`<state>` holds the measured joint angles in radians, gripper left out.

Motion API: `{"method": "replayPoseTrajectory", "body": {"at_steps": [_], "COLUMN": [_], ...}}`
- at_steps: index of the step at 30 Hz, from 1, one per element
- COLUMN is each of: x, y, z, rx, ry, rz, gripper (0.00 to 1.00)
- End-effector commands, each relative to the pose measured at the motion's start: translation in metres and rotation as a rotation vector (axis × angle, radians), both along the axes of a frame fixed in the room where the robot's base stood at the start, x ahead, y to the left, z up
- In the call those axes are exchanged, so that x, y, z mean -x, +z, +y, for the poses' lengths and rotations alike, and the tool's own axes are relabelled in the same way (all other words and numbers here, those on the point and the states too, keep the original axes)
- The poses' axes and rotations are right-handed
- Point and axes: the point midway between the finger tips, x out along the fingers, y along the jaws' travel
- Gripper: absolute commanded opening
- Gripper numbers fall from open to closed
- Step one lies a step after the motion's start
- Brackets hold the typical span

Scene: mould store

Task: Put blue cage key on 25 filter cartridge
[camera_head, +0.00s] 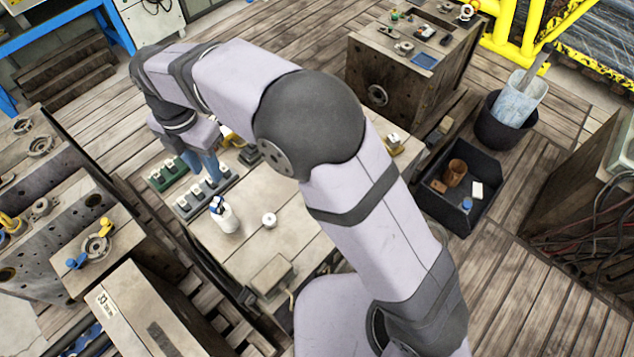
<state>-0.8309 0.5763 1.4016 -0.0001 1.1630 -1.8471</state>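My gripper (209,168) points down over the left part of the pale work table (310,235), just above a grey rack holding several light upright pieces. A blue-grey shape shows at its tip; I cannot tell whether this is its fingers or something held. The wrist and distance hide the finger gap. I cannot pick out the blue cage key for certain; a small blue handle-like piece (77,263) lies on the left block. No number 25 is readable. The pieces in the grey rack (186,208) and green rack (157,184) are too small to identify as filter cartridges.
A white bottle with a blue cap (225,216) stands close to the grey rack. A small white round piece (269,220) is to its right. A black crate (435,207) with loose items stands right of the table. My arm covers much of the table.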

Motion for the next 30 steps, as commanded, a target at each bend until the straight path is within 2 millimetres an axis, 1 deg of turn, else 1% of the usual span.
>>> {"method": "replayPoseTrajectory", "body": {"at_steps": [2, 5, 6, 8, 9, 10, 11, 12, 14, 15, 17, 18, 21, 24, 27, 30], "x": [-0.007, -0.016, -0.019, -0.022, -0.022, -0.022, -0.02, -0.016, -0.007, 0.0, 0.014, 0.024, 0.049, 0.073, 0.09, 0.101], "y": [0.001, 0.001, 0.001, 0.0, -0.001, -0.002, -0.003, -0.005, -0.008, -0.011, -0.016, -0.019, -0.028, -0.036, -0.042, -0.046], "z": [-0.019, -0.055, -0.074, -0.105, -0.127, -0.144, -0.161, -0.183, -0.215, -0.235, -0.263, -0.279, -0.312, -0.335, -0.348, -0.355], "rx": [0.001, 0.001, 0.001, 0.001, 0.001, 0.0, 0.0, -0.001, -0.002, -0.002, -0.003, -0.004, -0.004, -0.003, -0.004, -0.001], "ry": [-0.106, -0.324, -0.434, -0.621, -0.757, -0.863, -0.971, -1.117, -1.335, -1.479, -1.689, -1.823, -2.125, -2.364, -2.534, -2.633], "rz": [0.0, 0.0, 0.0, -0.001, -0.001, -0.001, -0.001, -0.002, -0.002, -0.002, -0.003, -0.003, -0.003, -0.003, -0.003, -0.003], "gripper": [0.31, 0.31, 0.31, 0.31, 0.31, 0.31, 0.31, 0.31, 0.31, 0.31, 0.31, 0.31, 0.31, 0.31, 0.31, 0.31]}}
